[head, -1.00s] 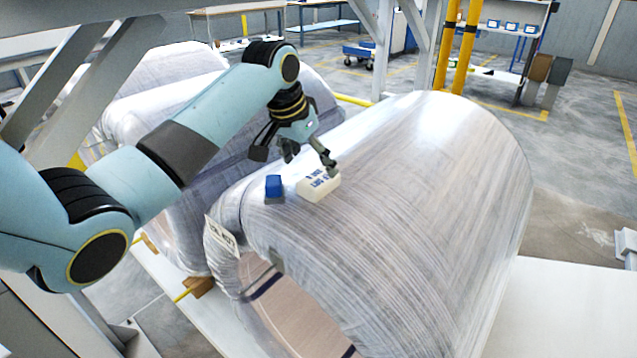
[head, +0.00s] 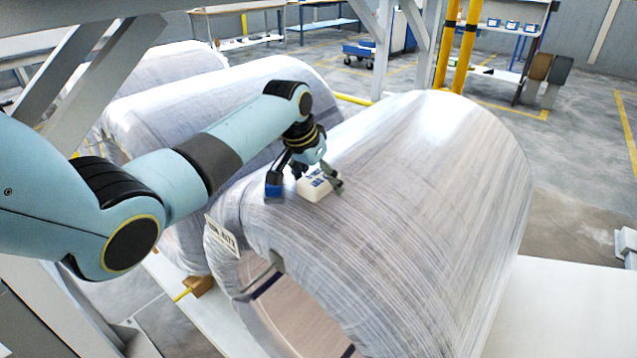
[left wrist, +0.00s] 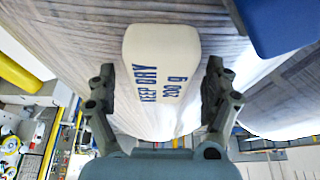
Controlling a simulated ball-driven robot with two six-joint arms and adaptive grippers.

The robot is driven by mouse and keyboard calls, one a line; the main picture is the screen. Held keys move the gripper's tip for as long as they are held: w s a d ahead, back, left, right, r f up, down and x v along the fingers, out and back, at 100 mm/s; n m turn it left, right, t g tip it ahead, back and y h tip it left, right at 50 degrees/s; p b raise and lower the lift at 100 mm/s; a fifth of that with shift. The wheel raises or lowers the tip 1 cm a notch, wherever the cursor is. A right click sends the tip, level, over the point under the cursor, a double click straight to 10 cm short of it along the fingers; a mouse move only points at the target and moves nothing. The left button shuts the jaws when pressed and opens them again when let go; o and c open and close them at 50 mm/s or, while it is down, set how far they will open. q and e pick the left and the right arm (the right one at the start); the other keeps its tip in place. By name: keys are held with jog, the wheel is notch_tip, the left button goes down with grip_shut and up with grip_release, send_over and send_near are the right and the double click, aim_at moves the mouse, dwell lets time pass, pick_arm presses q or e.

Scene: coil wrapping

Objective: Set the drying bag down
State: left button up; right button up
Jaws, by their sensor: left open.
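The white drying bag (head: 315,187), printed "KEEP DRY 200 g" in the left wrist view (left wrist: 160,60), lies on top of the wrapped coil (head: 420,190). My left gripper (head: 315,182) is open, with one finger on each side of the bag. In the left wrist view my left gripper's fingers (left wrist: 160,100) stand apart from the bag's sides, with gaps showing. Its underside contact with the coil is hidden. My right gripper is not in view.
A small blue object (head: 274,186) sits on the coil just left of the bag, close to my left gripper. A label (head: 222,236) hangs at the coil's end. Another wrapped coil (head: 170,100) lies behind. The coil's top to the right is clear.

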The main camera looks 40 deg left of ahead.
pick_arm(q)
jog(key=shift+f, duration=0.25)
jog(key=shift+c, duration=0.4)
jog(key=shift+s+d+f, duration=0.1)
jog(key=shift+s, duration=0.05)
jog(key=c, duration=1.3)
